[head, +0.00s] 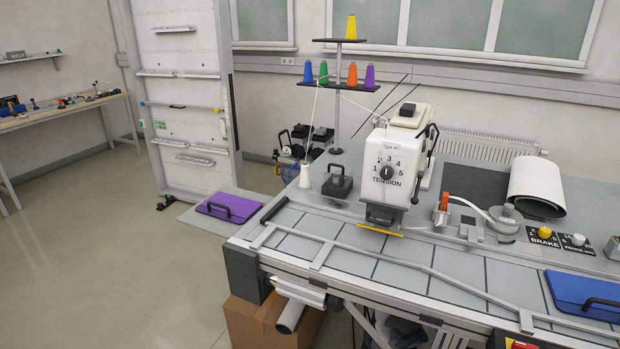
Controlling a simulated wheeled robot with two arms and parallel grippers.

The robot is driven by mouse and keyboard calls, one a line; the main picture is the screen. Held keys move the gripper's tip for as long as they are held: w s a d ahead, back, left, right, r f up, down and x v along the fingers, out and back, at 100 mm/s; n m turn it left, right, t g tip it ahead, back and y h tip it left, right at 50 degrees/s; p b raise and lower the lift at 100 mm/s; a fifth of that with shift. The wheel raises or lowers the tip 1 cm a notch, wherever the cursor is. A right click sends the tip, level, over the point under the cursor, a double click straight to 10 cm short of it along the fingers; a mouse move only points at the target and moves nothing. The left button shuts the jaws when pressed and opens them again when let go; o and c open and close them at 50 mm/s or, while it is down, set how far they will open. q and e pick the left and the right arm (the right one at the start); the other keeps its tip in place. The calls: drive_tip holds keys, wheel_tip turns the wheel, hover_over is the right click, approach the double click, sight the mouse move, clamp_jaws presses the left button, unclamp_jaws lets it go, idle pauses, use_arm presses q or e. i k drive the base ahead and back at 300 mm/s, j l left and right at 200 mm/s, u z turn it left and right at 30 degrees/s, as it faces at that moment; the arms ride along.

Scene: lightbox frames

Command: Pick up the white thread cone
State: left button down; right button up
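A small white thread cone (305,176) stands upright on the left rear part of the grey sewing table (340,262). It is left of a black clamp-like block (338,182) and the white machine head marked "TENSION" (390,165). A white thread runs up from around the cone toward the thread stand (337,110). The stand carries blue, green, orange and purple cones on its lower shelf and a yellow cone (351,27) on top. Neither of my grippers is in view.
A purple case (229,208) lies on a mat on the floor left of the table. A cardboard box (262,322) is under the table's front left. A blue case (585,293) and a white roll (537,182) are on the right. Open floor (110,270) lies to the left.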

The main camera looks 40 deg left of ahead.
sight(305, 182)
drive_tip(key=u, duration=0.3)
drive_tip(key=i+j+u, duration=0.15)
drive_tip(key=u, duration=0.3)
drive_tip(key=i+j+u, duration=0.1)
drive_tip(key=u, duration=0.3)
drive_tip(key=i+u, duration=0.2)
drive_tip(key=u, duration=0.25)
drive_tip(key=i+u, duration=0.15)
drive_tip(key=u, duration=0.3)
